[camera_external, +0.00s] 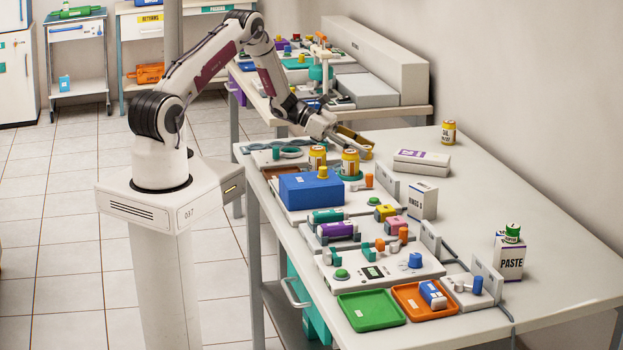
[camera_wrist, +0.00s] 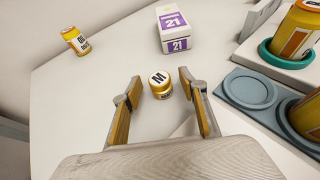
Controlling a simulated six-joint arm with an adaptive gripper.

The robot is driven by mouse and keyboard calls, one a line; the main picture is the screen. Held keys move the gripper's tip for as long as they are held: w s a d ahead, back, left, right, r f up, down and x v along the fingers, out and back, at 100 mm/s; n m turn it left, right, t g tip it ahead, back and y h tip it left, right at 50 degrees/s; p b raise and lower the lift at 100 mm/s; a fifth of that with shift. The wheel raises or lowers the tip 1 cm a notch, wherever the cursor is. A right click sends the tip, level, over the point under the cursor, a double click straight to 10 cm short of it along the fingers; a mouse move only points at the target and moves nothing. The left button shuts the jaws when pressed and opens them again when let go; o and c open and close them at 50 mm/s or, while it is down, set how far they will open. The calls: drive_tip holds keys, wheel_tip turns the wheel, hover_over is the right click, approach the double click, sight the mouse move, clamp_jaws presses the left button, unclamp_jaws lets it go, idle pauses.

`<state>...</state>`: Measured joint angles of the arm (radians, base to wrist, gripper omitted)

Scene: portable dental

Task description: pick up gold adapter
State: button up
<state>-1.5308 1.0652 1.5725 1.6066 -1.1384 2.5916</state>
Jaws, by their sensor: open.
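A small gold cylinder with a white top marked M (camera_wrist: 160,84), which fits the gold adapter, stands upright on the white table in the wrist view. My gripper (camera_wrist: 158,92) is open, with its two gold-padded fingers on either side of the cylinder near their tips. Space shows between it and both fingers, and nothing is held. In the external view my gripper (camera_external: 354,142) is low over the far part of the table, and I cannot make out the cylinder there.
A white box marked 21 (camera_wrist: 174,30) stands beyond the cylinder, and a yellow can (camera_wrist: 75,40) stands farther left. The wall-side table is mostly clear; trays (camera_external: 372,312) and devices line the near side.

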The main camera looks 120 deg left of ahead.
idle(0.4)
drive_tip(key=c, duration=1.2)
drive_tip(key=shift+r, duration=0.2)
drive_tip(key=shift+r, duration=4.85)
